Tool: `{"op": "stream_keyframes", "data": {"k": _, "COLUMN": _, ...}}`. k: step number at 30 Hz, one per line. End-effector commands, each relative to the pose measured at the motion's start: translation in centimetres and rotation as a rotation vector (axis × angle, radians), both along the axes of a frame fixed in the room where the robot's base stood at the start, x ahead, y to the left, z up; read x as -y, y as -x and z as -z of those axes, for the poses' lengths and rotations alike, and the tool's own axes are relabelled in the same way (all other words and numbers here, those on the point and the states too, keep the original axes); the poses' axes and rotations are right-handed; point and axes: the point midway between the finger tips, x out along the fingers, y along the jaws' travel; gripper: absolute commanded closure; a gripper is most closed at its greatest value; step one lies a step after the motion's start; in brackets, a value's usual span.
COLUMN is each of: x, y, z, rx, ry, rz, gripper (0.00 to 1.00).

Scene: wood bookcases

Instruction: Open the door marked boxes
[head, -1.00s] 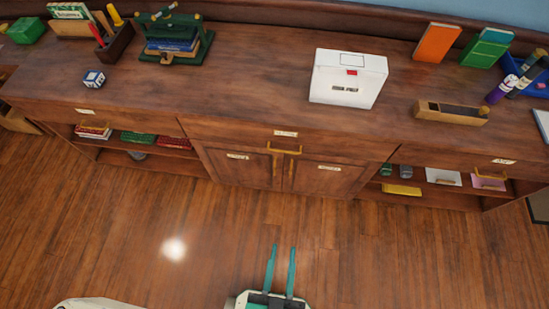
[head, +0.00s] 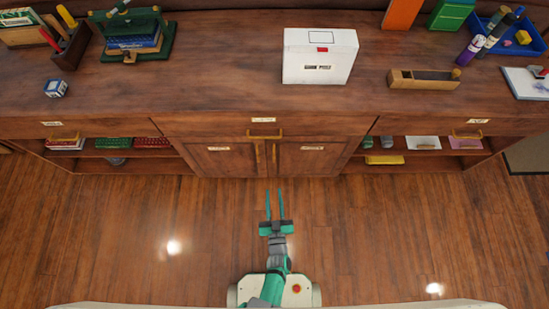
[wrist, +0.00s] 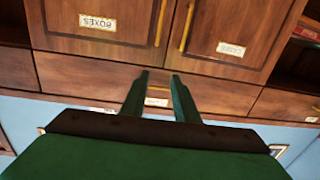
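The door marked BOXES (wrist: 110,20) shows upside down at the left of the wrist view. In the head view it is the right door (head: 315,160) of the middle cabinet, and it is shut. Its upright brass handle (wrist: 160,22) is on the edge beside the other door; it also shows in the head view (head: 274,153). My gripper (head: 275,191) is open and empty, in front of the two doors and apart from the handle. Its two fingers (wrist: 158,80) point toward the cabinet in the wrist view.
The left door (head: 225,160) is also shut, with its own handle (wrist: 187,25). A drawer with a brass handle (head: 265,134) is above both doors. Open shelves flank the cabinet. A white box (head: 318,62) stands on top. The wooden floor in front is clear.

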Motion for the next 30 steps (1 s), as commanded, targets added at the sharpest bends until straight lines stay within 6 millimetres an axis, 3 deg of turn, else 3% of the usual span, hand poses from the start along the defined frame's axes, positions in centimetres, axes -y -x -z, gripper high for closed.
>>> {"op": "stream_keyframes", "data": {"k": 3, "x": 0.9, "y": -3.6, "z": 2.4, "rx": 0.011, "ry": -0.008, "rz": -0.038, "gripper": 0.72}}
{"op": "stream_keyframes", "data": {"k": 10, "x": 2.2, "y": -7.5, "z": 5.0, "rx": 0.015, "ry": -0.032, "rz": -0.105, "gripper": 0.72}}
{"op": "stream_keyframes", "data": {"k": 20, "x": 2.2, "y": -9.9, "z": 5.6, "rx": 0.015, "ry": -0.042, "rz": -0.131, "gripper": 0.72}}
{"op": "stream_keyframes", "data": {"k": 30, "x": 1.1, "y": -15.7, "z": 5.5, "rx": 0.015, "ry": -0.041, "rz": -0.132, "gripper": 0.72}}
